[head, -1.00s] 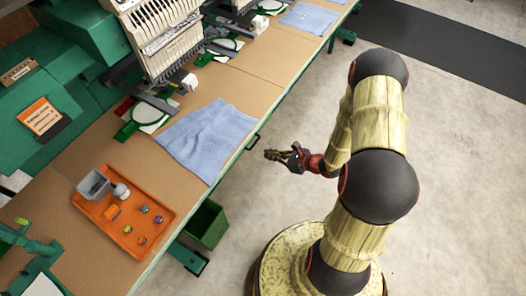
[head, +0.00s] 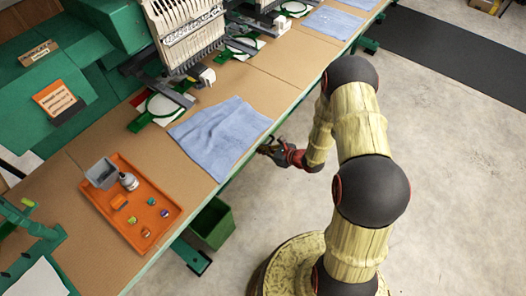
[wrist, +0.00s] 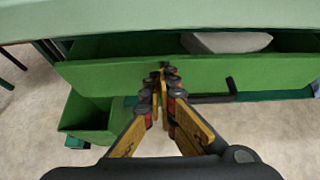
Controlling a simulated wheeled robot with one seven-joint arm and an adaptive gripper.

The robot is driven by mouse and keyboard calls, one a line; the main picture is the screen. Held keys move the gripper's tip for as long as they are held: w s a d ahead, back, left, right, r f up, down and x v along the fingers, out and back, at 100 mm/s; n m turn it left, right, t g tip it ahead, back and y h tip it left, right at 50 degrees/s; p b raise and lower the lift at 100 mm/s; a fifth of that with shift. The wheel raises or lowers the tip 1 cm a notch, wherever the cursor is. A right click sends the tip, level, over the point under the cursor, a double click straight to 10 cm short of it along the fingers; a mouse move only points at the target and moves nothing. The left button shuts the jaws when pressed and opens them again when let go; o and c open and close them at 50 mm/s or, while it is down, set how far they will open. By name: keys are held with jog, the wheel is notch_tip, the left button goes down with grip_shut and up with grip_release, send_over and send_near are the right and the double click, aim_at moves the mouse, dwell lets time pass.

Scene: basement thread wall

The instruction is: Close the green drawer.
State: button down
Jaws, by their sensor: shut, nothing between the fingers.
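The green drawer (wrist: 110,72) shows in the wrist view as a long green front panel below the pale green table edge. It stands partly open; its dark inside shows behind the panel, with a light grey thing (wrist: 225,42) in it. A black handle (wrist: 225,92) sticks out from the panel, right of my fingers. My gripper (wrist: 163,78) is shut and empty, its fingertips at the drawer front; I cannot tell whether they touch. In the head view my gripper (head: 266,148) is beside the table's front edge, and the drawer is mostly hidden.
A green bin (head: 213,224) stands on the floor below the table; the wrist view shows it at left (wrist: 85,115). On the table are an orange tray (head: 120,225) with small items, a blue cloth (head: 220,135) and embroidery machines.

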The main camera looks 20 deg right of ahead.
jog(key=w+a, duration=0.1)
jog(key=w, duration=0.1)
jog(key=w+a+b, duration=0.1)
jog(key=shift+w+a, duration=0.35)
jog(key=shift+w, duration=0.05)
jog(key=shift+d, duration=0.1)
